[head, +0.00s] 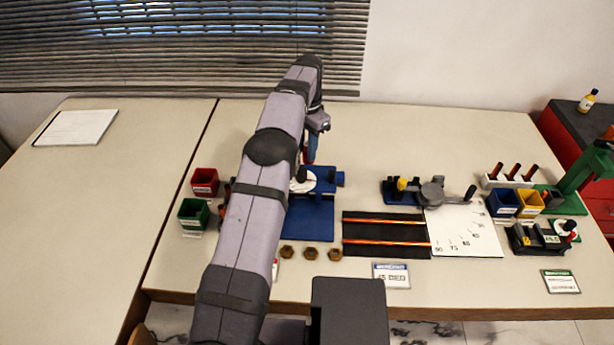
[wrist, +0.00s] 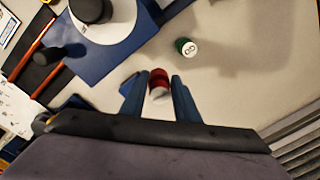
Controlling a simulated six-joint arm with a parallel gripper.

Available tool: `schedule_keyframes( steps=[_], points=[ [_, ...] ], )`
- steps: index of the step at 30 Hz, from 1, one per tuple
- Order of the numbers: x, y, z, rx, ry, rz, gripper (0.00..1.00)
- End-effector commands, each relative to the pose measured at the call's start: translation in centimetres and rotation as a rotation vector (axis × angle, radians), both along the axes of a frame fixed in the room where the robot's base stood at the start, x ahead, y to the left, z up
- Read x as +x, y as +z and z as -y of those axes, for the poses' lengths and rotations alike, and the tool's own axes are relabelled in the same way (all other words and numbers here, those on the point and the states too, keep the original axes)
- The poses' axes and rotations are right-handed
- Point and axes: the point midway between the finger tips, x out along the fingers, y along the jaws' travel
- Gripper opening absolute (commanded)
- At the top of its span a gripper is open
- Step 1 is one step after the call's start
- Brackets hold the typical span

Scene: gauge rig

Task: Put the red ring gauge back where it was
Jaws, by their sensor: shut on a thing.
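My gripper (wrist: 160,92) has blue fingers and is shut on the red ring gauge (wrist: 158,80), a small red piece with a pale face, in the wrist view. It seems to be held above the table. A green piece with a marked white top (wrist: 187,47) stands on the bare table, apart from the gripper. In the head view my gripper (head: 311,150) is behind the blue fixture (head: 311,222), partly hidden by my arm. The gauge's former place cannot be told from these frames.
The blue fixture carries a white disc (wrist: 118,30) with a dark knob. Red (head: 204,181) and green (head: 193,213) bins stand to the left. A black mat with copper rods (head: 385,234) and a grey clamp device (head: 432,193) lie to the right. The back of the table is clear.

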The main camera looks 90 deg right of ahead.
Motion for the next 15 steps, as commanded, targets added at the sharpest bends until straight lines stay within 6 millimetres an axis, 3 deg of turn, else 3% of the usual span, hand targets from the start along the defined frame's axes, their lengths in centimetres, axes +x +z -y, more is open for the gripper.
schedule_keyframes(
  steps=[9,15],
  points=[
    [0.1,-4.5,-0.1,0.002,0.002,0.001,0.00],
    [0.1,-5.3,0.0,-0.001,0.002,0.000,0.00]
  ],
)
